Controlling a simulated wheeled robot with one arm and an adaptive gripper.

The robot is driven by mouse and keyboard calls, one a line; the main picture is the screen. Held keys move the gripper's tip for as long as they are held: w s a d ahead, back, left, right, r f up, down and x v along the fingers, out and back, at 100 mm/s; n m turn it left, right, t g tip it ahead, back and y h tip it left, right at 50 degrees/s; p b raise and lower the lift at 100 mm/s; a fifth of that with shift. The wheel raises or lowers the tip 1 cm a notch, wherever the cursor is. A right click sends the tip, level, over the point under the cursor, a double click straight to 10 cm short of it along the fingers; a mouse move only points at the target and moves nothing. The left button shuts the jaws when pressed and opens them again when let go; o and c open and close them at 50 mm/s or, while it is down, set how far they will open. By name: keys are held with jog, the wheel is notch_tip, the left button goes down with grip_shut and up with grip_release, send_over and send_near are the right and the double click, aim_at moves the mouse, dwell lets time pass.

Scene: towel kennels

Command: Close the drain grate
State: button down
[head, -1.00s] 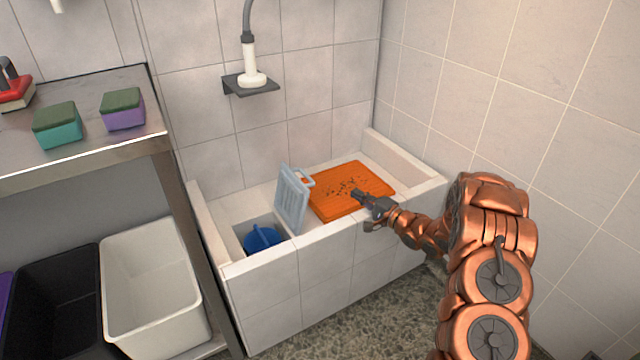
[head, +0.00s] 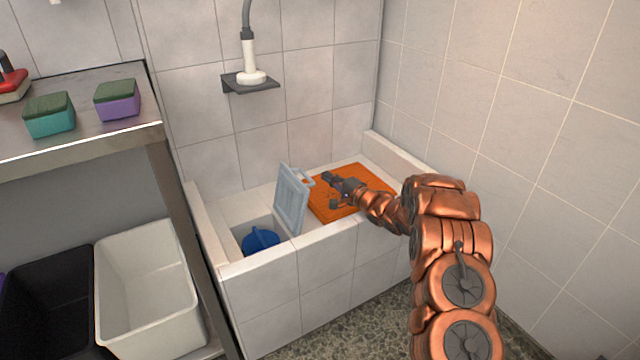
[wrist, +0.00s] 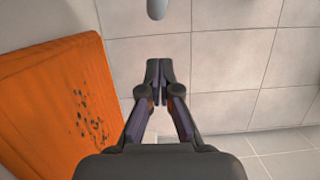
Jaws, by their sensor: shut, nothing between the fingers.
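The drain grate (head: 291,200) is a pale blue-grey slatted panel with a handle at its upper right side. It stands upright, open, beside the square drain opening (head: 238,226) in the tiled basin. My gripper (head: 330,178) is shut and empty, over the orange mat just right of the grate's handle, apparently without touching it. In the wrist view my gripper (wrist: 159,66) has its fingertips together. The grate cannot be made out with certainty there; a grey rounded end at the top edge is unclear.
A blue object (head: 260,239) sits in the drain opening. The orange mat (head: 350,206) with dark specks lies in the basin, and it also shows in the wrist view (wrist: 50,100). A shower head stands on a wall holder (head: 250,84). A metal shelf (head: 80,140) and bins are at left.

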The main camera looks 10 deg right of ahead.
jog(key=shift+s+a+b, duration=0.25)
jog(key=shift+a+b, duration=0.15)
jog(key=shift+a, duration=0.4)
jog(key=shift+s+a+b, duration=0.25)
jog(key=shift+a+b, duration=0.15)
jog(key=shift+a, duration=0.4)
jog(key=shift+a+r, duration=0.1)
